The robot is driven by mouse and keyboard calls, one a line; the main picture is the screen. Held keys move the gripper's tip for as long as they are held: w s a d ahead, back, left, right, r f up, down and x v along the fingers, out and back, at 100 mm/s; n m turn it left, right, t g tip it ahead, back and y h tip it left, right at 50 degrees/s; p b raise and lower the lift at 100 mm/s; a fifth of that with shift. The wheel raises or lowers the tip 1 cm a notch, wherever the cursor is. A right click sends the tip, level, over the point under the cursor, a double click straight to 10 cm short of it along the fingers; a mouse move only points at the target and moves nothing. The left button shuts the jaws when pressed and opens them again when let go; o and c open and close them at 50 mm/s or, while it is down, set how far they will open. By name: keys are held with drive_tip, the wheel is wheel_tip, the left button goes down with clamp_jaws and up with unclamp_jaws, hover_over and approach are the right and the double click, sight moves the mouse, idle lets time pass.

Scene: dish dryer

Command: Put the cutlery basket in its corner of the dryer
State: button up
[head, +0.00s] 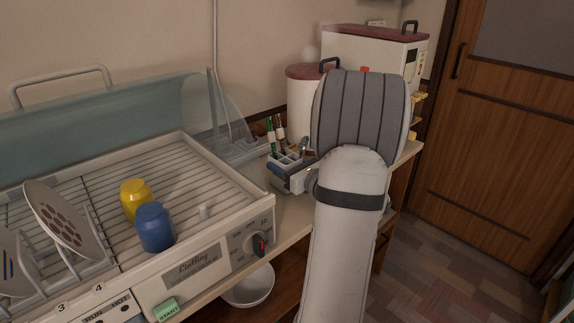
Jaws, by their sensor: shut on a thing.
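The small grey cutlery basket (287,158) is just right of the dryer (228,165), outside its rack. It looks upright and has several compartments. Green-handled and reddish-handled cutlery and a spoon stand up out of it. My gripper (296,181) is at the front right of the basket and shut on it. My own arm hides much of the gripper, so the exact grip on the basket wall does not show. The right part of the dryer rack is bare wires with a small pale peg (205,212). Whether the basket touches the counter is unclear.
A yellow cup (135,198) and a blue cup (155,228) stand on the rack. Plates (62,214) lean at the left. A clear cover (100,118) rises behind the rack. A white canister (300,105) stands behind my arm. A bowl (248,287) is below the counter.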

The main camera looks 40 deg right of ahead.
drive_tip(key=shift+f, duration=0.1)
drive_tip(key=o, duration=1.1)
